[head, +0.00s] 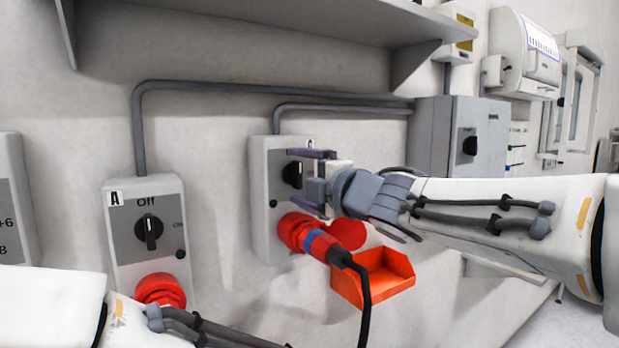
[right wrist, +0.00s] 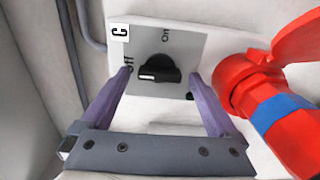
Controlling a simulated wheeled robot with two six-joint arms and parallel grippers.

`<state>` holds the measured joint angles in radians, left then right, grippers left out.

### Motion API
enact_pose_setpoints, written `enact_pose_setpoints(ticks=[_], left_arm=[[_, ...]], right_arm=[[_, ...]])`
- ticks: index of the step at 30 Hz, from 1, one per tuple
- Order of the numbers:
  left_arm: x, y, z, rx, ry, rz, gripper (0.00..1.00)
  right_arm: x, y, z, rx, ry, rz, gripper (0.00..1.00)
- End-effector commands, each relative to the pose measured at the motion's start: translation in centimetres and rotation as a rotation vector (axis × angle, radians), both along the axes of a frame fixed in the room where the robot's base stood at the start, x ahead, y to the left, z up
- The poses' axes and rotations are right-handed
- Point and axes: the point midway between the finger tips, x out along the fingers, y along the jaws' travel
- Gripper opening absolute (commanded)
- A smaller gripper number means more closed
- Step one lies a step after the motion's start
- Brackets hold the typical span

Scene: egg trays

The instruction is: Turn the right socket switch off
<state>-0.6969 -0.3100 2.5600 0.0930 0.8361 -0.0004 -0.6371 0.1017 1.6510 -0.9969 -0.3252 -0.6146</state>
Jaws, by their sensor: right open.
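The right socket (head: 261,226) is a pale box on the wall with a grey plate and a black rotary switch (head: 293,174). The right wrist view shows its plate (right wrist: 193,50), marked C. There the black switch (right wrist: 165,70) lies sideways, its white-marked end toward the "Off" label at the left; "On" is at the top. My right gripper (head: 294,178) is open, with one purple finger on each side of the switch and gaps between. It also shows in the right wrist view (right wrist: 160,77). My left gripper is out of view; only its arm shows at lower left.
A red plug (head: 322,246) with a blue ring and black cable sits in the socket below the switch, close to the lower finger. Another socket (head: 117,250), marked A, is at left. An orange bin (head: 362,291) hangs below right. A shelf (head: 300,22) runs above.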

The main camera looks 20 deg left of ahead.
Motion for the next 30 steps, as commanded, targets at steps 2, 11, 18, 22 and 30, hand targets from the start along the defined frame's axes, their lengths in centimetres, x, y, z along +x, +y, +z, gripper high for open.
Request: enact_pose_setpoints(ticks=[2,11,18,22,30], left_arm=[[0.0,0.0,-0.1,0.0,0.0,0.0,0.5],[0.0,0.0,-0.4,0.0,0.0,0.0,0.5],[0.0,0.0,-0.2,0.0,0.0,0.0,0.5],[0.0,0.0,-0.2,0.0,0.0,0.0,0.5],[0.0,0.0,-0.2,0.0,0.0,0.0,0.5]], right_arm=[[-0.4,-0.7,0.1,0.0,-0.001,-0.002,0.95],[-4.0,-5.2,0.2,0.002,-0.003,-0.002,0.95],[-6.0,-7.7,0.1,0.0,-0.003,0.0,0.95],[-6.3,-8.1,0.0,0.0,-0.001,0.0,0.95],[-6.3,-8.2,0.0,0.001,0.001,-0.001,0.95]])
